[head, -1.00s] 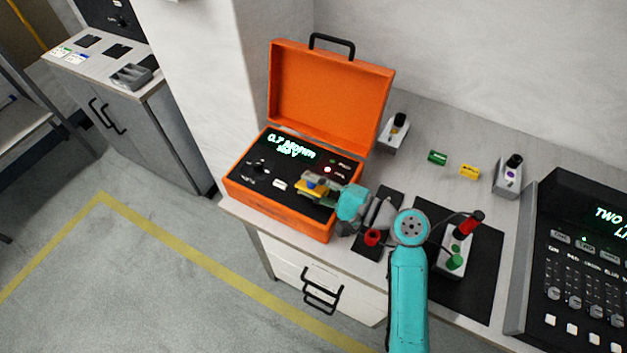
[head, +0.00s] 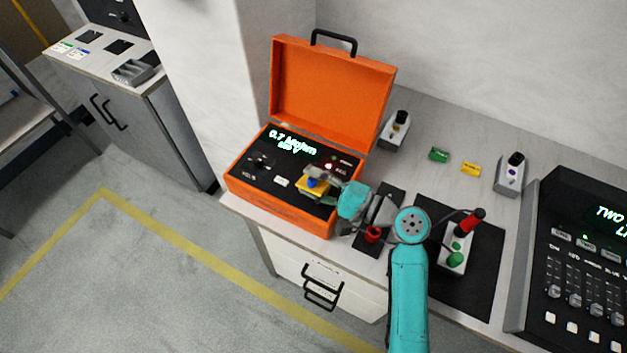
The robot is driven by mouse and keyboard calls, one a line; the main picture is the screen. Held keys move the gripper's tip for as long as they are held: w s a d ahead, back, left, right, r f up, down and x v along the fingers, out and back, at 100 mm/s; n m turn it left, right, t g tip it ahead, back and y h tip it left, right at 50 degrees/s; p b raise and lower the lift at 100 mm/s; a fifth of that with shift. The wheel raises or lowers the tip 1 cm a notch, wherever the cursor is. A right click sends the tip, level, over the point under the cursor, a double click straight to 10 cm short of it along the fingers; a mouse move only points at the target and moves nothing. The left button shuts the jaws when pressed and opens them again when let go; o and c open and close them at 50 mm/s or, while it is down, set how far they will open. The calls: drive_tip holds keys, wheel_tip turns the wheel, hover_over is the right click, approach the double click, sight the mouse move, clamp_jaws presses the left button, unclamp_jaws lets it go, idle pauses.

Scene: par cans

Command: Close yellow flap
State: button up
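The yellow flap (head: 308,191) is on the black panel of the orange case (head: 279,204), near the panel's right front part. A blue part (head: 313,182) shows at the flap. My gripper (head: 322,180) reaches in from the right, with its fingers over the flap and partly hiding it. Whether the fingers touch the flap cannot be told, and neither can the gap between them. The case lid (head: 330,92) stands open.
The panel display (head: 292,144) is lit green. Green (head: 438,155) and yellow (head: 470,169) blocks lie behind my arm on the bench. A dark console (head: 580,265) is at the right.

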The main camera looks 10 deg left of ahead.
sight(314, 180)
wheel_tip(314, 180, up, 10)
idle(0.6)
drive_tip(key=d+f+m, duration=0.8)
drive_tip(key=d, duration=0.3)
drive_tip(key=x, duration=1)
drive_tip(key=shift+s+a+f, duration=0.15)
drive_tip(key=shift+s+a, duration=0.15)
drive_tip(key=shift+c, duration=0.3)
